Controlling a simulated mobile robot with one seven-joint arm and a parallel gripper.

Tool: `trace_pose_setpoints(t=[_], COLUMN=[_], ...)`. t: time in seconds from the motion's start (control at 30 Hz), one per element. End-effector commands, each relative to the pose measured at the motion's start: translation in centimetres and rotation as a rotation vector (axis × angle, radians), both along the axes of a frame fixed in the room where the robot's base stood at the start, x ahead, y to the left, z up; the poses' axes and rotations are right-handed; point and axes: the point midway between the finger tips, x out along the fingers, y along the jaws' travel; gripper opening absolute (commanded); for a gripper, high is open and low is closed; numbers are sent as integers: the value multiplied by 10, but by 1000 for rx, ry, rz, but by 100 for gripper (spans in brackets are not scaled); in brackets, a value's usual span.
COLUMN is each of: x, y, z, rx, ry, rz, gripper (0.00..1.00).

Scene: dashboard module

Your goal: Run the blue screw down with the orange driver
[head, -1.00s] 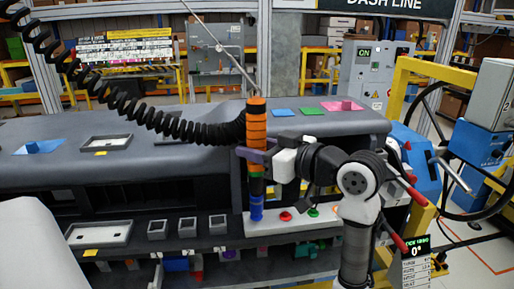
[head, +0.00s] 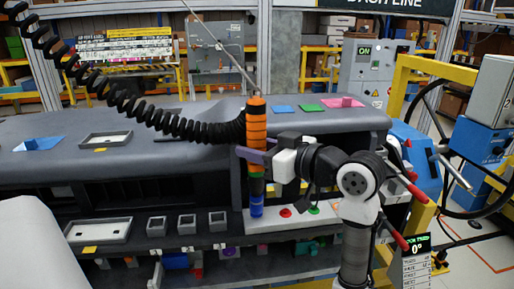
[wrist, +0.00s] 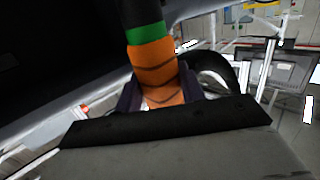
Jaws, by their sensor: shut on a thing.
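The orange driver (head: 257,130) stands upright in the head view, hanging at its top from a black coiled cable and a thin rod. My gripper (head: 258,157) is shut around its body from the right side. Its orange body with a green band also shows in the wrist view (wrist: 153,62), between the jaws. A blue piece (head: 257,206) shows below the driver, at the left end of a white strip (head: 268,225). I cannot tell how much of it is the blue screw and how much the driver's tip, or whether they touch.
Red (head: 285,212) and green (head: 313,208) screws sit on the strip right of the driver. The grey dashboard (head: 210,130) rises behind. Small trays (head: 186,224) stand on the ledge to the left. A display (head: 416,247) at lower right reads 0°.

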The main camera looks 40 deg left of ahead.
Motion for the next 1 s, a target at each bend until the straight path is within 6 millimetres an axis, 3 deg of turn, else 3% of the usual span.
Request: trace_pose_setpoints(t=[1.0], x=[1], y=[0], z=[-7], rx=[-1], ry=[3], rz=[-2], gripper=[0])
